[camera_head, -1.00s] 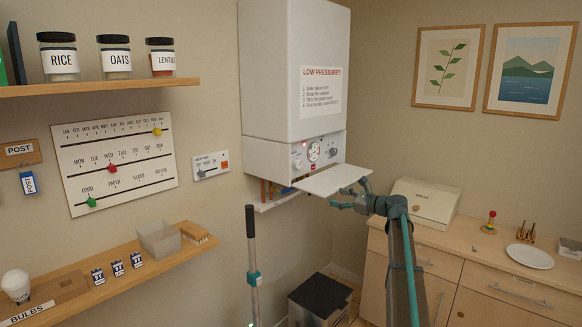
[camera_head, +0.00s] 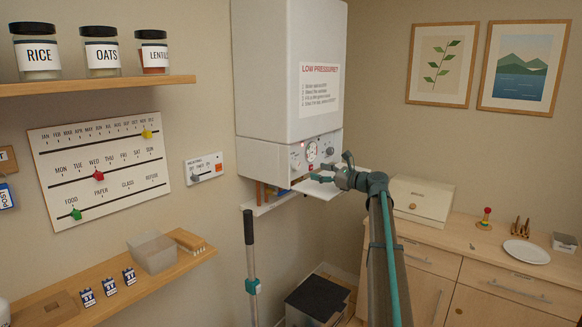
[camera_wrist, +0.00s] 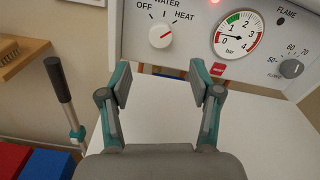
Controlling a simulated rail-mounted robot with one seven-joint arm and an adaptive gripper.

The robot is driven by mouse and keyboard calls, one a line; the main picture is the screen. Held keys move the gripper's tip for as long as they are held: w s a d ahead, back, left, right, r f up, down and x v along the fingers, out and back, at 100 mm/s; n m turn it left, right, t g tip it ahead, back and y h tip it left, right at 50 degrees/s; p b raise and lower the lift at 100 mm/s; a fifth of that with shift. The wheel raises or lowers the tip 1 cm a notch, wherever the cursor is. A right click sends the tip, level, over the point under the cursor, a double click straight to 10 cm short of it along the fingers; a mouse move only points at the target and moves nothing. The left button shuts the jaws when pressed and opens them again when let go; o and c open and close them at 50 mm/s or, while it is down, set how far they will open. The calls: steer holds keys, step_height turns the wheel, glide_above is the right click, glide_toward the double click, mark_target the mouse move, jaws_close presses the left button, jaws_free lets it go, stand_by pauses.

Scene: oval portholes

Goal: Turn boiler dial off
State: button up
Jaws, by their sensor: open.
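The white boiler (camera_head: 290,75) hangs on the wall, with its control panel at the bottom. In the wrist view, the white boiler dial (camera_wrist: 161,35) sits at the panel's upper left, marked OFF, WATER and HEAT. Its red mark points up and right, towards HEAT. The dial is small in the head view (camera_head: 296,158). My gripper (camera_wrist: 163,82) is open and empty, its fingers apart below the dial and not touching it. In the head view, my gripper (camera_head: 329,174) is just in front of the panel, over the lowered white flap (camera_head: 312,189).
A pressure gauge (camera_wrist: 238,35) and a grey temperature knob (camera_wrist: 291,68) are right of the dial. A pole (camera_head: 249,265) stands left of my arm. A cabinet with a cream bread box (camera_head: 420,199) is at the right. A shelf (camera_head: 110,292) is at the left.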

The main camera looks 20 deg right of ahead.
mark_target(298, 167)
steer(key=shift+w+a+r, duration=0.2)
steer(key=shift+w+a, duration=0.15)
steer(key=shift+w, duration=0.3)
steer(key=p+x, duration=0.2)
steer(key=x, duration=0.6)
steer(key=shift+w+a+f+p, duration=0.1)
steer(key=shift+w+a+p, duration=0.1)
steer(key=shift+w+p, duration=0.1)
steer(key=c, duration=1.1)
steer(key=shift+c, duration=0.2)
